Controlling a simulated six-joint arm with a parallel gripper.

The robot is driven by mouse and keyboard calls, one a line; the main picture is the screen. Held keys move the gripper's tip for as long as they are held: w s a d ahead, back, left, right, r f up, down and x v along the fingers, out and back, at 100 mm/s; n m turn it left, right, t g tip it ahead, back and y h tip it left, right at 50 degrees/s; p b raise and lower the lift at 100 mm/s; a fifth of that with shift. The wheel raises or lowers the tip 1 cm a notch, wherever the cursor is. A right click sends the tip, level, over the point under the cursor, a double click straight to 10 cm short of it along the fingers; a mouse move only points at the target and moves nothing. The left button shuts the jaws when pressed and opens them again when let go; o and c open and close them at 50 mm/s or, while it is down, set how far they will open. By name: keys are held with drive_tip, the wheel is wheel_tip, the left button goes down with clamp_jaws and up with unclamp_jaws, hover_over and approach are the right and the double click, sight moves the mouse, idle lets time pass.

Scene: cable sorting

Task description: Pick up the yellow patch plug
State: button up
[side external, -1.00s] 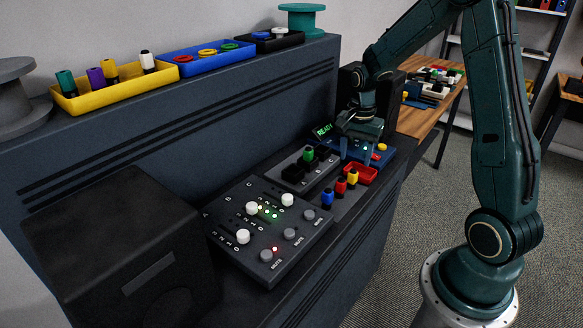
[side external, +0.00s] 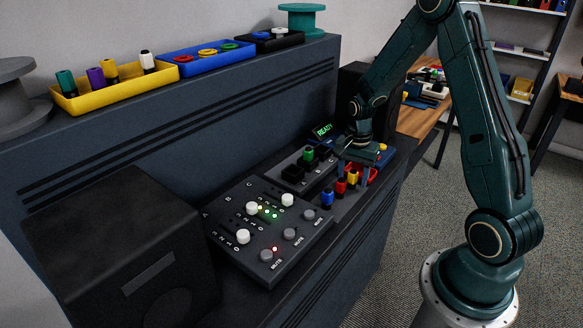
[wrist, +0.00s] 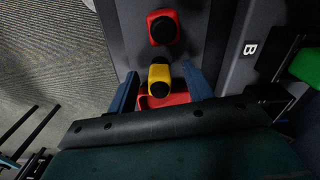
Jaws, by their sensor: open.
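The yellow patch plug (side external: 353,176) stands upright at the end of a short row of plugs on the desk panel. In the wrist view the yellow plug (wrist: 160,74) lies between the two blue fingers of my gripper (wrist: 162,86), with a gap on each side. In the side view my gripper (side external: 357,170) is low over the plug, open and pointing down. The arm partly hides the area behind the plug.
A red plug (side external: 340,186) stands close beside the yellow one, with a blue plug (side external: 327,197) beyond it. A small red tray (side external: 372,175) is on the other side. A green plug (side external: 308,153) stands on the neighbouring block. The mixer panel (side external: 265,225) lies nearer the camera.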

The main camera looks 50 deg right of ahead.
drive_tip(key=shift+f, duration=0.45)
drive_tip(key=shift+c, duration=0.4)
drive_tip(key=c, duration=1)
